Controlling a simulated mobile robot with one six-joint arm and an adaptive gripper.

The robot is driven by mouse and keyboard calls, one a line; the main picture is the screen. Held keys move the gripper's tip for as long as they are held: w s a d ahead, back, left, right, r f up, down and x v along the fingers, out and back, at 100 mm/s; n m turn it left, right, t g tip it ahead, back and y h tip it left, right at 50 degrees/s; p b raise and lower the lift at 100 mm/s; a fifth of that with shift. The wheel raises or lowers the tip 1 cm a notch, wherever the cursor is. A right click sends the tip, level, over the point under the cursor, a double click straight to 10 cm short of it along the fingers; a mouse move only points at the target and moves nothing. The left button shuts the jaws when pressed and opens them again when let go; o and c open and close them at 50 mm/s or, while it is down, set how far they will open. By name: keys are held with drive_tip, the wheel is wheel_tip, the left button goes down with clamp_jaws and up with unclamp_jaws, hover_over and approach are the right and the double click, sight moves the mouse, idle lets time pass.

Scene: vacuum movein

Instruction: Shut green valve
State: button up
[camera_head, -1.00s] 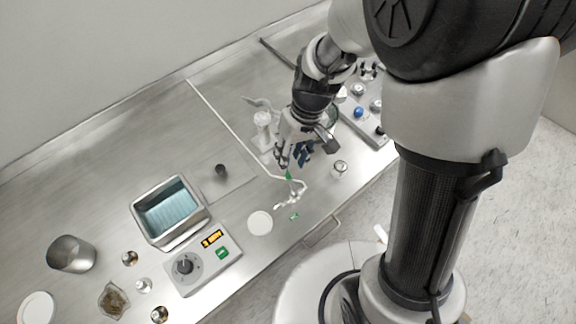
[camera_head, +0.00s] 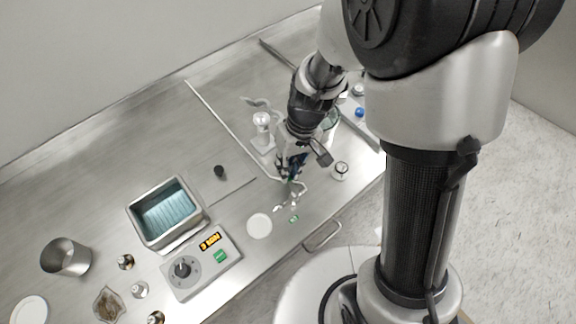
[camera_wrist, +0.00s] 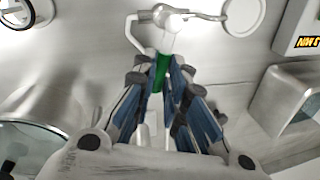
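The green valve (camera_wrist: 162,72) is a small green handle on white glass tubing, at the top middle of the wrist view. In the head view it is mostly hidden by my gripper (camera_head: 290,178). My gripper, with blue-padded fingers, points down at the tubing over the bench. In the wrist view its fingertips (camera_wrist: 163,66) lie close on both sides of the green handle and look shut on it. The white glass tubing (camera_wrist: 168,20) continues past the fingertips, with a branched end. The valve's exact turn angle is not clear.
A white stand (camera_head: 262,130) is left of my gripper. A small clear bottle (camera_head: 340,171) is to its right. A white disc (camera_head: 259,226), a hotplate (camera_head: 201,266) and a water bath (camera_head: 168,212) are nearer the left. Bare steel bench lies at the upper left.

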clamp_jaws()
drive_tip(key=a+n, duration=0.1)
drive_tip(key=n, duration=0.2)
drive_tip(key=shift+s+a+b, duration=0.2)
drive_tip(key=shift+b, duration=0.15)
drive_tip(key=o, duration=0.5)
unclamp_jaws()
drive_tip(key=shift+o, duration=0.2)
